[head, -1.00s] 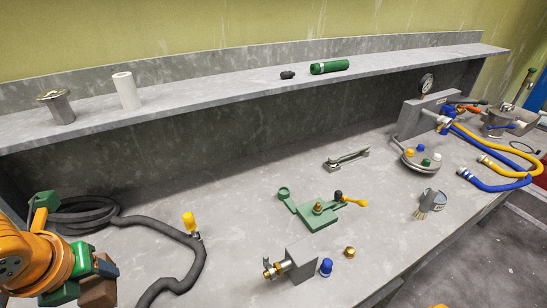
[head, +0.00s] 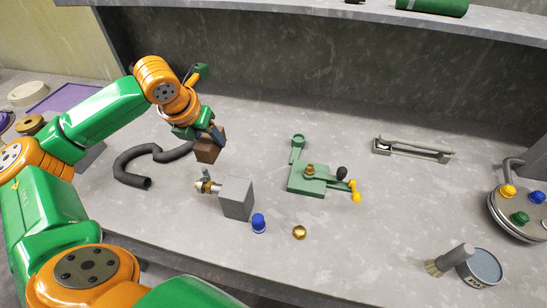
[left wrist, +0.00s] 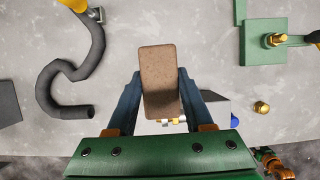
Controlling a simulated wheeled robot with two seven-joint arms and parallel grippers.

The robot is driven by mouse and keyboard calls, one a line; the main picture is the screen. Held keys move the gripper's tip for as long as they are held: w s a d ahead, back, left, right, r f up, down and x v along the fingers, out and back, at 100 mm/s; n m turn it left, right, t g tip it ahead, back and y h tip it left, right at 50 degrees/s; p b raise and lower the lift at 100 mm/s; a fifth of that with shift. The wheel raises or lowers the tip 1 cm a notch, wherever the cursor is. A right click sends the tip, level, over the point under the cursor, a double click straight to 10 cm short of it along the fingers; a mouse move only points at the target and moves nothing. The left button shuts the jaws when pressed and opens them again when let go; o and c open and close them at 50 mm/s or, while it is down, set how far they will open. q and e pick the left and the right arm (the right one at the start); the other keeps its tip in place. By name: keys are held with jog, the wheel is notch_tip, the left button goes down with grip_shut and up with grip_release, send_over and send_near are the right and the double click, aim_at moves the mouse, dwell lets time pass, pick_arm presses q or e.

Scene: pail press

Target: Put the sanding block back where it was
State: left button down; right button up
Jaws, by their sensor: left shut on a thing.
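The sanding block (head: 209,149) is a plain brown block, held in my left gripper (head: 203,134). In the head view it is in front of the dark wall, between the black hose and the grey metal block. In the left wrist view the block (left wrist: 158,82) stands out between the two blue-grey fingers, which are shut on it. The bench shows around it, and it appears to be held above the surface. A small orange and green piece, seemingly of my other arm, shows at the lower right of the wrist view; its fingers cannot be made out.
The black hose (head: 130,166) lies left of the block. The grey block with a brass fitting (head: 236,197), blue cap (head: 259,223) and brass nut (head: 299,232) stand nearer the front. A green fixture (head: 307,181) is to the right. A purple mat (head: 55,97) lies far left. Bare bench lies behind.

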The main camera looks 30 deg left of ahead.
pick_arm(q)
jog(key=w+d+f, duration=0.1)
jog(key=w+f, duration=0.2)
jog(key=w+d+f+p, duration=0.1)
jog(key=w+d+f, duration=0.1)
jog(key=w+f, duration=0.1)
jog(key=w+d+f+p, duration=0.1)
jog(key=w+f, duration=0.2)
jog(key=w, duration=0.1)
jog(key=shift+d, duration=0.2)
notch_tip(320, 180, down, 2)
jog(key=shift+s+a+f+p, duration=0.15)
jog(key=shift+f+p, duration=0.1)
jog(key=shift+p, duration=0.2)
jog(key=shift+a+f, duration=0.1)
jog(key=shift+f, duration=0.2)
jog(key=shift+c, duration=1.4)
grip_release()
pick_arm(e)
jog(key=r, duration=0.3)
jog(key=shift+a+r, duration=0.2)
jog(key=shift+r, duration=0.1)
pick_arm(q)
jog(key=v, duration=1.2)
jog(key=shift+r, duration=0.2)
pick_arm(e)
jog(key=shift+r, duration=0.1)
